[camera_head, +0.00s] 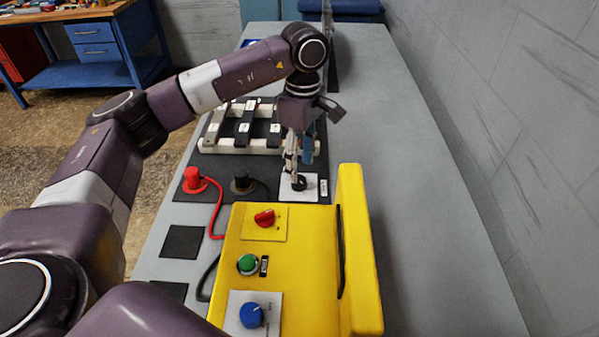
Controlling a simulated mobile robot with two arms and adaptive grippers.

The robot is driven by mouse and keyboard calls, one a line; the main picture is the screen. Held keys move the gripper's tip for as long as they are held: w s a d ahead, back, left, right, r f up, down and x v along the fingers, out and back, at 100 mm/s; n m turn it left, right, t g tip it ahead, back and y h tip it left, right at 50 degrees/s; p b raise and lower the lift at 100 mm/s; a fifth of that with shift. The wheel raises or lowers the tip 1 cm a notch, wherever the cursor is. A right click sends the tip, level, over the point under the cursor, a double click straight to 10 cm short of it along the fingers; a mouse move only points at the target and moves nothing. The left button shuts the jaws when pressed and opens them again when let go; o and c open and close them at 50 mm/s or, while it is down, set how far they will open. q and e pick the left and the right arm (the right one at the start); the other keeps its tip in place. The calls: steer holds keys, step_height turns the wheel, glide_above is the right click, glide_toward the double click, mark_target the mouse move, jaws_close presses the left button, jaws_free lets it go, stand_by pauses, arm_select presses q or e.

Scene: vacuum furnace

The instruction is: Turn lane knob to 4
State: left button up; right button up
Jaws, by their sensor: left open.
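A small black knob (299,185) sits on a white square plate just behind the yellow box. I take it for the lane knob; its label and pointer are too small to read. My left gripper (292,168) comes down from above at the knob, its open fingers pointing down at the knob's upper left side. I cannot tell whether the fingers touch the knob or straddle it. My right gripper is not in view.
The yellow box (356,250) carries a red switch (264,218), a green button (247,264) and a blue knob (251,315). Red (194,180) and black (241,182) plugs stand left of the white plate. A white rack (215,140) lies behind. The grey bench (430,230) is clear at right.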

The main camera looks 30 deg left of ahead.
mark_target(301, 177)
arm_select(q)
step_height(301, 177, up, 8)
steer(key=shift+w, duration=0.25)
stand_by(0.4)
